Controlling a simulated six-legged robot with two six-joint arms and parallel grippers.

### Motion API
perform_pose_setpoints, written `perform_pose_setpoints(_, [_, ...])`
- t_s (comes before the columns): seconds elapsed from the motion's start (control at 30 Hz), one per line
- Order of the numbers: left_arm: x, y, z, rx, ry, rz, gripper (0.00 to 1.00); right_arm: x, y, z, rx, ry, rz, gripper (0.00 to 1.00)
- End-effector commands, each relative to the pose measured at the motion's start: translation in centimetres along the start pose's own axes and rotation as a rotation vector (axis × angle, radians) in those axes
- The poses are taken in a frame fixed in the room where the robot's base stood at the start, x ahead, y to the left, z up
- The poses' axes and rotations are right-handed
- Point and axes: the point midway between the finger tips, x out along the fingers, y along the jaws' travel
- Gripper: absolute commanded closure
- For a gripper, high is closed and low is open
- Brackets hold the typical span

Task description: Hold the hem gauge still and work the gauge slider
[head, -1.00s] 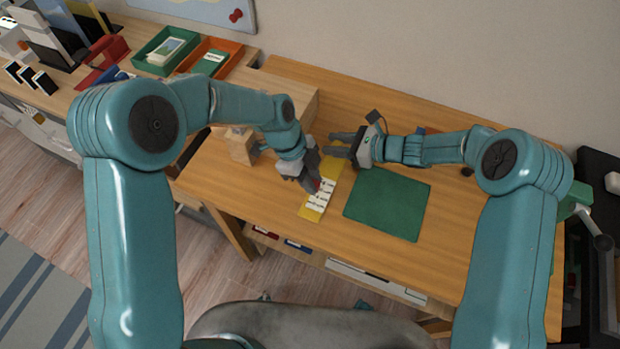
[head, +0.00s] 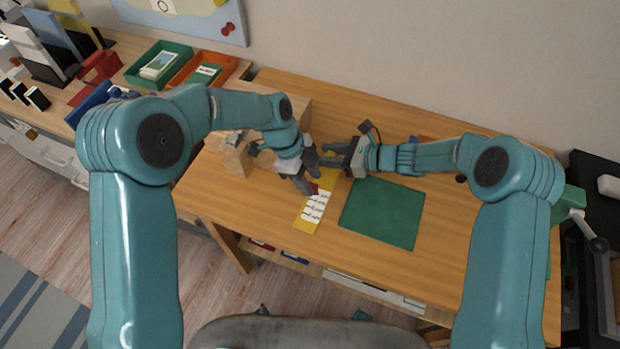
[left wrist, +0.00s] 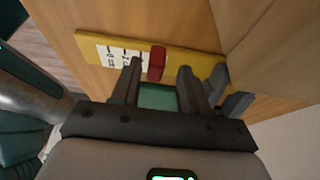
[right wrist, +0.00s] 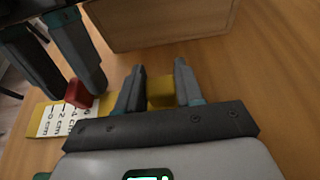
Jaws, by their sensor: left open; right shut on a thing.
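The hem gauge (head: 312,222) is a flat yellow strip with a white printed scale, lying on the desk. Its red slider (left wrist: 156,62) sits on the strip at the end of the scale, and also shows in the right wrist view (right wrist: 78,94). My left gripper (left wrist: 160,76) is open, its two fingers pointing at the gauge with the slider between and just beyond the tips. In the head view the left gripper partly hides the slider. My right gripper (right wrist: 160,76) is shut on the plain yellow end of the gauge (right wrist: 160,92), the end away from the scale.
A green mat (head: 382,212) lies right of the gauge. A wooden block (right wrist: 160,25) stands close beyond the gripped end. Green (head: 160,62) and orange (head: 203,70) trays stand at the back left. The desk's right part is clear.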

Motion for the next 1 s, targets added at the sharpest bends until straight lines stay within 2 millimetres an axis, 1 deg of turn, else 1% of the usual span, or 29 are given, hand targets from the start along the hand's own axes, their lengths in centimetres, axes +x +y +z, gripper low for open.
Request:
perform_pose_setpoints(0.3, [-7.1,-0.1,0.1,-0.001,0.000,-0.006,0.55,0.0,-0.1,0.0,0.000,0.001,-0.002,0.97])
perform_pose_setpoints(0.4, [-9.0,-0.1,0.1,-0.001,0.000,-0.006,0.55,0.0,-0.1,0.0,0.000,0.000,-0.002,0.97])
perform_pose_setpoints(0.5, [-10.3,-0.1,0.1,-0.001,0.000,-0.004,0.55,0.0,-0.1,0.0,0.000,0.000,-0.002,0.97])
perform_pose_setpoints(0.67, [-11.2,0.0,0.1,-0.001,0.000,-0.002,0.55,0.0,-0.1,0.0,0.000,0.001,-0.002,0.97])
perform_pose_setpoints(1.0, [-11.2,0.0,0.0,0.000,0.000,-0.002,0.55,0.0,-0.1,0.0,-0.001,0.000,-0.002,0.97])
